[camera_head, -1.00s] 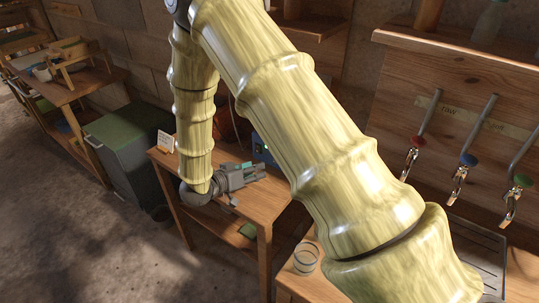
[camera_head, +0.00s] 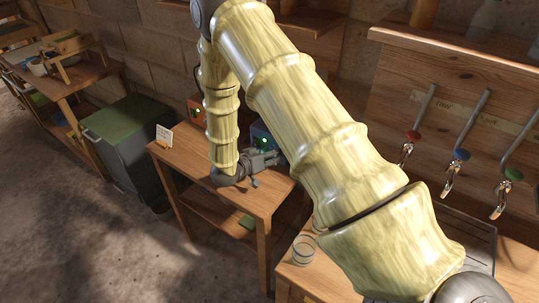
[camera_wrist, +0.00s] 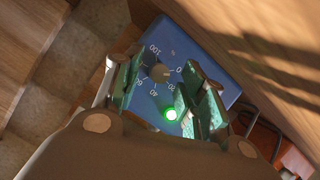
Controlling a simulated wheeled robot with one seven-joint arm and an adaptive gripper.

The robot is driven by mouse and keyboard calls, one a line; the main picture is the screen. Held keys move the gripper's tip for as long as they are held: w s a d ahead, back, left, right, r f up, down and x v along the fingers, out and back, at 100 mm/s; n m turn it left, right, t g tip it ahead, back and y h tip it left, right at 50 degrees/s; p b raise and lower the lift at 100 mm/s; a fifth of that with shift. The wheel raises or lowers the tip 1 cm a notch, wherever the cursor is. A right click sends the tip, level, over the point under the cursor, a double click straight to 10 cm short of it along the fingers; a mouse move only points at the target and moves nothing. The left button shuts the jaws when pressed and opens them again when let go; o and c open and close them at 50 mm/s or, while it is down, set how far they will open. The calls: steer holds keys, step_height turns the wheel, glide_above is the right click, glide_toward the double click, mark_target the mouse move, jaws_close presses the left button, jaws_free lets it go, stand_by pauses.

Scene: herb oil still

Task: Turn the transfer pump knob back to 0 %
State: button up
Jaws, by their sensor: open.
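The transfer pump is a blue box (camera_head: 262,132) on the small wooden table, partly hidden by my arm. In the wrist view its blue face (camera_wrist: 192,40) carries a dial marked from 0 to 100 and a lit green lamp (camera_wrist: 171,114). The round knob (camera_wrist: 160,73) sits in the middle of the dial. I cannot tell where its pointer stands. My gripper (camera_wrist: 165,70) is open, with a green-padded finger on each side of the knob in this view. Contact with the knob is not visible. In the head view my gripper (camera_head: 277,157) is low over the table, before the box.
A small white card (camera_head: 164,136) stands on the left of the wooden table (camera_head: 190,165). An orange box (camera_head: 196,106) is behind my arm. A glass (camera_head: 304,249) stands on the right counter, below several taps. The table's front left is clear.

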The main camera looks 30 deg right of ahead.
steer(key=shift+a+r, duration=0.1)
jaws_close()
steer(key=shift+w+n+g+h+p, duration=0.1)
steer(key=shift+n+g+h+p, duration=0.25)
steer(key=shift+n, duration=0.45)
jaws_free()
